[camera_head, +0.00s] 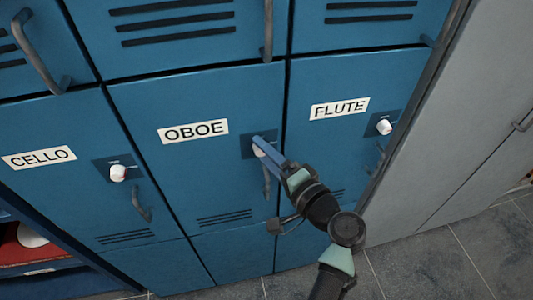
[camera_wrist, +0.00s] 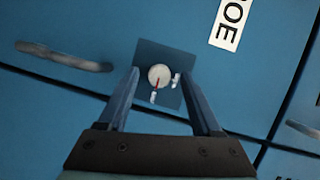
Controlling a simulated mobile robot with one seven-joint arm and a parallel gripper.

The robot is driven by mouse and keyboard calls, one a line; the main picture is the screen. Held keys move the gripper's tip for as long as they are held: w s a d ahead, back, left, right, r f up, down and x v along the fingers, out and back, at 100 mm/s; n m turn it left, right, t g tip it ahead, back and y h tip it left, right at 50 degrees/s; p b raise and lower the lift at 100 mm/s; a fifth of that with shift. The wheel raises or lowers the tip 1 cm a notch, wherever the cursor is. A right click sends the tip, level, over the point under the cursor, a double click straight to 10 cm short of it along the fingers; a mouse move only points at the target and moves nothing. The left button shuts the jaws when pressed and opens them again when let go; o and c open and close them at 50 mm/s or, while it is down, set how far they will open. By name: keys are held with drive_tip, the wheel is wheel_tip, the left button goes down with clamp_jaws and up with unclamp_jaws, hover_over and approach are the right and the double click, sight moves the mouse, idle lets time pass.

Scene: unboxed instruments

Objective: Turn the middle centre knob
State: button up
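The middle centre knob is on the blue locker door (camera_head: 195,165) labelled OBOE. In the wrist view the knob (camera_wrist: 159,75) is round and white with a red pointer line, on a dark square plate (camera_wrist: 150,50) with small white marks. In the head view my gripper mostly hides the knob; only the plate (camera_head: 247,147) shows clearly. My gripper (camera_head: 259,147) reaches the plate from the lower right. In the wrist view my gripper (camera_wrist: 162,75) is open, with one finger on each side of the knob. I cannot tell if either finger touches it.
The CELLO door's knob (camera_head: 117,172) is at left and the FLUTE door's knob (camera_head: 384,127) at right. The OBOE door's grey handle (camera_head: 267,180) hangs just below my gripper; it also shows in the wrist view (camera_wrist: 65,57). A grey cabinet (camera_head: 460,120) stands at right.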

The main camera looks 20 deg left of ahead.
drive_tip(key=b+v, duration=0.2)
drive_tip(key=v, duration=1.1)
drive_tip(key=shift+w, duration=0.1)
